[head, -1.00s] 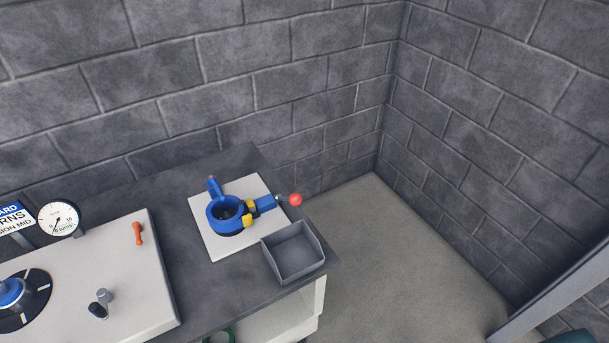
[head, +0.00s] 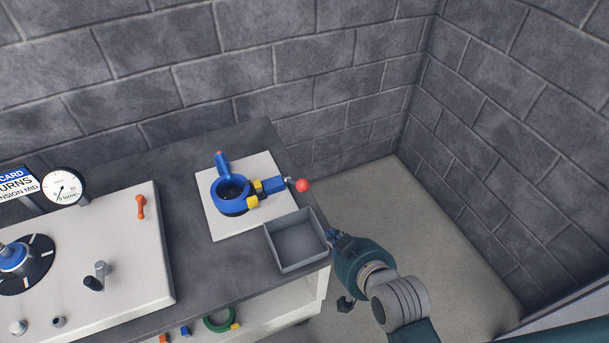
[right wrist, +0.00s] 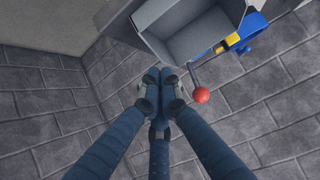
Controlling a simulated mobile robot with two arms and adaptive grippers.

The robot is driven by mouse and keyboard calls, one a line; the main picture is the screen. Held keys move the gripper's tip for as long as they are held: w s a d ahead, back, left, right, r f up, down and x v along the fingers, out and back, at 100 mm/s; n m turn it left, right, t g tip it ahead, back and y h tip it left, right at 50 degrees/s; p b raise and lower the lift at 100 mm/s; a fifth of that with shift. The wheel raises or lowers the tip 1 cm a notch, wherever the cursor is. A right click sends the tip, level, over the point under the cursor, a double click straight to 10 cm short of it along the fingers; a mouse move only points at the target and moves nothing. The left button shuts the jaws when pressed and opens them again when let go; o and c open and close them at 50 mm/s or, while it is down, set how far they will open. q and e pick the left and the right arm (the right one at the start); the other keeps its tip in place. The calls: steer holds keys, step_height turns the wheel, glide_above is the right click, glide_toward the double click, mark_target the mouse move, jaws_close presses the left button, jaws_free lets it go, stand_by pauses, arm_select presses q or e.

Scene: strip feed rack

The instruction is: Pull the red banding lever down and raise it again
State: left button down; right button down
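The red ball knob (head: 302,185) of the banding lever sits on a short grey rod at the right end of a blue and yellow clamp device (head: 232,195) on a white plate. The knob also shows in the right wrist view (right wrist: 201,95), right of my fingertips. My right gripper (head: 338,240) is beside the bench's right edge, below and right of the knob and apart from it. In the right wrist view its fingers (right wrist: 161,76) come together at the tips with nothing visible between them. My left gripper is out of view.
A grey open tray (head: 297,240) stands at the bench corner, close to my right gripper. To the left is a white panel (head: 120,270) with an orange handle, a crank and a dial gauge (head: 63,188). Block walls stand behind; the floor to the right is clear.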

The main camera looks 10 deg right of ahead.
steer(key=w+a+r+t+y, duration=0.1)
steer(key=w+a+r+t, duration=0.15)
steer(key=r, duration=0.45)
steer(key=w+a+r+t, duration=0.1)
steer(key=w+r+t, duration=0.1)
steer(key=w+r, duration=0.3)
steer(key=p, duration=0.3)
glide_above(304, 182)
steer(key=w, duration=0.3)
steer(key=f, duration=0.1)
steer(key=shift+s+f+m, duration=0.3)
steer(key=shift+s+f, duration=0.85)
steer(key=shift+f, duration=0.1)
steer(key=shift+s+f+p, duration=0.35)
steer(key=shift+s+f, duration=0.1)
steer(key=shift+w, duration=0.1)
